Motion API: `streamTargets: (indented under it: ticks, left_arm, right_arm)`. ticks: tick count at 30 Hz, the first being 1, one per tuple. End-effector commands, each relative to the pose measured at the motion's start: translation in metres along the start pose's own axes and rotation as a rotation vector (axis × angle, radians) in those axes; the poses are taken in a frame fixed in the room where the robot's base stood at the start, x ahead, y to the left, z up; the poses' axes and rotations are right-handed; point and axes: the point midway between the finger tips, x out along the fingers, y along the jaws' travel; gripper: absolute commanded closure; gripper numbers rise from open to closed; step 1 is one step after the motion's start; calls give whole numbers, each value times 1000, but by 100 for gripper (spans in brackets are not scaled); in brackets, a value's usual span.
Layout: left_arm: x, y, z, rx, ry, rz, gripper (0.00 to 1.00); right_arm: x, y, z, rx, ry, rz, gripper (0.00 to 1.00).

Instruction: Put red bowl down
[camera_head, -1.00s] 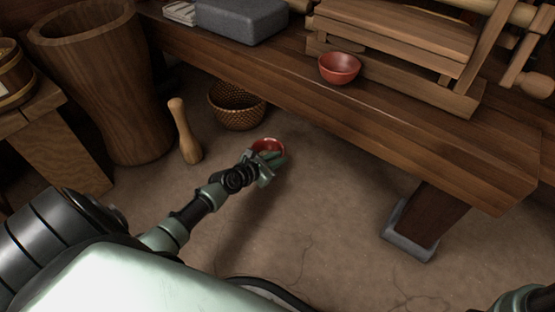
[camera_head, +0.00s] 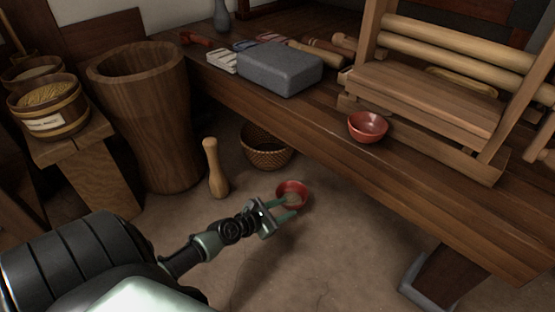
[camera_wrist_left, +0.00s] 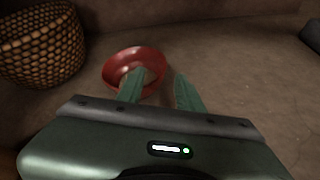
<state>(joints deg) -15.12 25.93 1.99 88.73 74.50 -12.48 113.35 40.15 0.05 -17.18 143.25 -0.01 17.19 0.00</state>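A red bowl (camera_head: 291,188) is low down by the floor, upright, in front of the woven basket. It appears to rest on the floor, though the contact is not clear. In the left wrist view, the bowl (camera_wrist_left: 120,65) has a brownish patch inside. My left gripper (camera_head: 287,207) is at the bowl's near side with its fingers spread. In the left wrist view, one finger of the gripper (camera_wrist_left: 160,90) overlaps the bowl's inside and the other is beyond its right rim. A second red bowl (camera_head: 368,126) stands on the wooden bench. My right gripper is out of view.
The wooden bench (camera_head: 420,190) overhangs the floor on the right and carries a grey stone block (camera_head: 281,68) and a wooden frame (camera_head: 425,97). The woven basket (camera_head: 264,150), a wooden pestle (camera_head: 214,168) and a tall wooden mortar (camera_head: 150,120) stand behind. The floor (camera_head: 320,260) in front is clear.

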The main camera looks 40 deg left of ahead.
Motion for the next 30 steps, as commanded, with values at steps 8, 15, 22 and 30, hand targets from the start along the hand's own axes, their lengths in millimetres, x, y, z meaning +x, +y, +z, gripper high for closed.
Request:
streamTargets:
  ticks: [8, 15, 22, 30]
  left_arm:
    - [-33, 0, 0, 0, 0, 0, 64]
    - [-34, 0, 0, 0, -1, 0, 64]
    - [-34, 0, 0, 0, -1, 0, 64]
    - [-34, 0, 0, 0, 0, 0, 64]
  right_arm:
    - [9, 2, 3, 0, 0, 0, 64]
    - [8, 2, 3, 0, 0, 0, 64]
    - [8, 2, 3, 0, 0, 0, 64]
    - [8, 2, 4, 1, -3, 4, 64]
